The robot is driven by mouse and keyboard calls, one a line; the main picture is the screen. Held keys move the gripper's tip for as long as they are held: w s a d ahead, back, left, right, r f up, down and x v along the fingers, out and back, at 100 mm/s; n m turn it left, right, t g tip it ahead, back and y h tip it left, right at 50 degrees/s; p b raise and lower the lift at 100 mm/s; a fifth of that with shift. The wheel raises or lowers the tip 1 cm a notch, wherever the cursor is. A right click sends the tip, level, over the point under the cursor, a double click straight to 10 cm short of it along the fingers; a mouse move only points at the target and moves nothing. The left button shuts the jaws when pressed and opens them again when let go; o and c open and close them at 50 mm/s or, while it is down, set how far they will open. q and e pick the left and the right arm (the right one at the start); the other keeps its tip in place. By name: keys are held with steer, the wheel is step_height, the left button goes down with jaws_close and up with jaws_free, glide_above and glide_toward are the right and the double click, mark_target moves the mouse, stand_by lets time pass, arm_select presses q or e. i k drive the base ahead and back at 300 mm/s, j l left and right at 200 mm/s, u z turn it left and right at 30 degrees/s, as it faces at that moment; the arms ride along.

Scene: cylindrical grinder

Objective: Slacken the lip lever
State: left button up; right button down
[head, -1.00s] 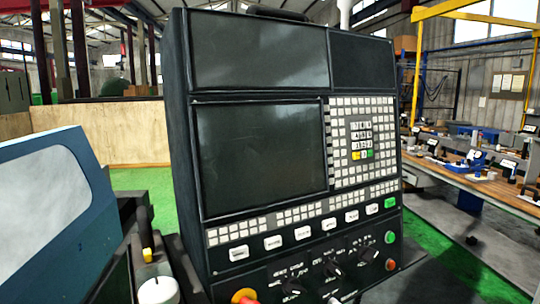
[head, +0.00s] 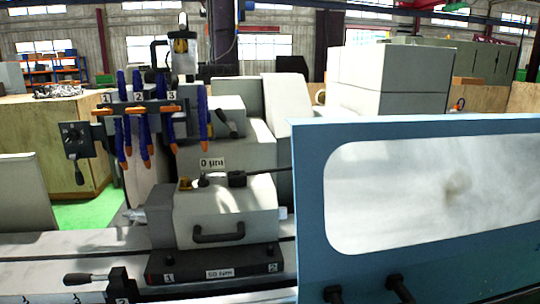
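Several levers show on the grinder, and I cannot tell which is the lip lever. One black-handled lever (head: 85,278) lies at the lower left beside a block marked 2. Another lever (head: 226,122) sits on the upper grey housing. A third (head: 79,172) hangs below a dark box at the left. A grey block (head: 225,205) labelled "0 µm" stands on a dark base (head: 205,274) marked 1, "50 µm" and 2; a black handle (head: 218,235) is on its front. Neither of my grippers is in view.
A blue guard (head: 420,280) with a cloudy window (head: 435,195) covers the right side and hides the machine behind it. Blue hoses with orange nozzles (head: 147,152) hang at upper left, numbered 1, 2 and 3. Wooden panels (head: 45,130) stand behind.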

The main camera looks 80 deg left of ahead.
mark_target(79, 177)
steer(key=u, duration=4)
